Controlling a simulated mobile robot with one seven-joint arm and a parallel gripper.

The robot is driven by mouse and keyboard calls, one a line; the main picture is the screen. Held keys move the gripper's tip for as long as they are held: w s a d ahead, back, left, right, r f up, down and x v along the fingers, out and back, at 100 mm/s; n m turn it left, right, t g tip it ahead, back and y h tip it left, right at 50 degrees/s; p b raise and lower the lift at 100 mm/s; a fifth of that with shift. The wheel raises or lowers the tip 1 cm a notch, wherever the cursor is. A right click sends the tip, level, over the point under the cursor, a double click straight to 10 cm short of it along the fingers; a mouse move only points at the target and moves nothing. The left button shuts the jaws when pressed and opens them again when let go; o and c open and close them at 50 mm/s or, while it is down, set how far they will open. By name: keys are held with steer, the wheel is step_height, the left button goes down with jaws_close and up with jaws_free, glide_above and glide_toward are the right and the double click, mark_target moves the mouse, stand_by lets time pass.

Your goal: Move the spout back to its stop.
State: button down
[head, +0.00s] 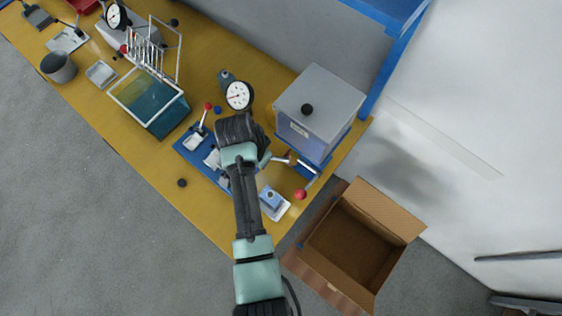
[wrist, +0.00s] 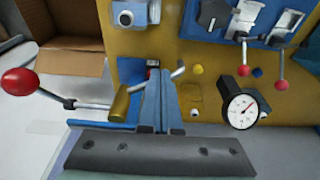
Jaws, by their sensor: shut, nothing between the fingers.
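A metal bent pipe end, which looks like the spout (wrist: 178,72), shows just right of my fingertips in the wrist view. Left of my fingers is a brass-coloured cylinder (wrist: 121,103), with a metal rod leading to a red ball (wrist: 19,81). My gripper (wrist: 153,72) is shut and empty, its fingers between the brass cylinder and the pipe end; I cannot tell whether they touch either. In the head view the spout area (head: 284,159) is beside the grey lidded tank (head: 318,108), partly hidden by my wrist. I cannot pick out the stop.
A dial gauge (head: 238,96) stands on the yellow bench (head: 265,78). A blue plate with red-knobbed clamps (wrist: 262,18) and a small blue-and-white device (wrist: 132,13) are nearby. An open cardboard box (head: 400,209) stands off the bench end. A water tub (head: 150,103) is farther left.

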steer(key=shift+w, duration=0.3)
stand_by(0.4)
steer(key=shift+w+b, duration=0.45)
steer(key=shift+w, duration=0.3)
steer(key=shift+w+d, duration=0.1)
steer(key=shift+w+f+b, duration=0.1)
steer(key=shift+w+b, duration=0.25)
steer(key=shift+w, duration=0.1)
steer(key=shift+s+a+r+p, duration=0.2)
steer(key=shift+s+a+p, duration=0.2)
steer(key=shift+s+p, duration=0.25)
step_height(320, 180, up, 7)
steer(key=p, duration=0.6)
steer(key=shift+p, duration=0.4)
steer(key=shift+f, duration=0.1)
